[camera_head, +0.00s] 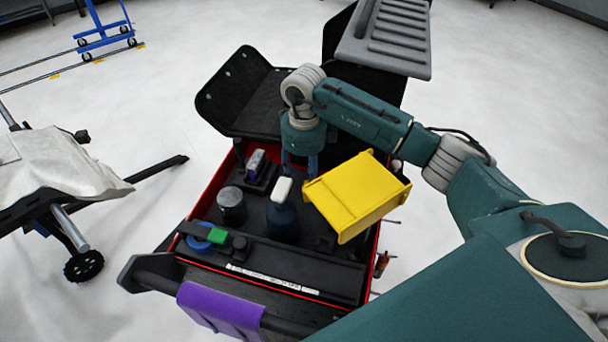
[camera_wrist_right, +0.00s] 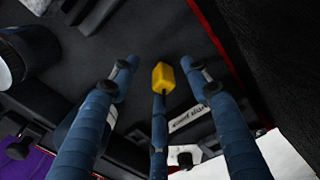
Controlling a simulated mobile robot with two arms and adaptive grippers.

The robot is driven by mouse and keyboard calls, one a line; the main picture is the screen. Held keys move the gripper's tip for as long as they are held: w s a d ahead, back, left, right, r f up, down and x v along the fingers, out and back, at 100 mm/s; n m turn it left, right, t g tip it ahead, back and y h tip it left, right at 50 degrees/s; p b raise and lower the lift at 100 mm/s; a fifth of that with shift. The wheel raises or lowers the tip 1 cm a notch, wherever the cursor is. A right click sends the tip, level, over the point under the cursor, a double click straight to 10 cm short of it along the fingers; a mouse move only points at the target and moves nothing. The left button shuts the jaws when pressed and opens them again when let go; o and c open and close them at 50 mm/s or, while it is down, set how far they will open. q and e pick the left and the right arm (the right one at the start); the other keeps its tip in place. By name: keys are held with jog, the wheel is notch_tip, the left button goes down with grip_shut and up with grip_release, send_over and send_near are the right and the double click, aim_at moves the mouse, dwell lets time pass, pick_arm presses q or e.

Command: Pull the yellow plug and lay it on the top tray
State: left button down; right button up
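In the wrist view a small yellow plug (camera_wrist_right: 163,78) shows between my right gripper's spread fingers, just past the tip of the middle finger. I cannot tell whether that finger touches it. My right gripper (camera_head: 302,165) points down over the back middle of the cart's top tray (camera_head: 181,223), a black surface with a red rim. Its fingers (camera_wrist_right: 160,82) are apart, and none is closed around the plug. I cannot make out the plug in the head view, where the yellow bin may cover it. My left gripper is out of view.
A yellow bin (camera_head: 357,195) stands right of the gripper. A dark bottle with a white cap (camera_head: 283,190), a grey can (camera_head: 232,205), a blue tape roll (camera_head: 197,236) and a green-marked tool (camera_head: 217,236) are nearby. A purple cloth (camera_head: 220,310) hangs on the handle.

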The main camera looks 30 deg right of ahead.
jog(key=shift+r, duration=0.1)
notch_tip(320, 180, up, 12)
dwell(0.5)
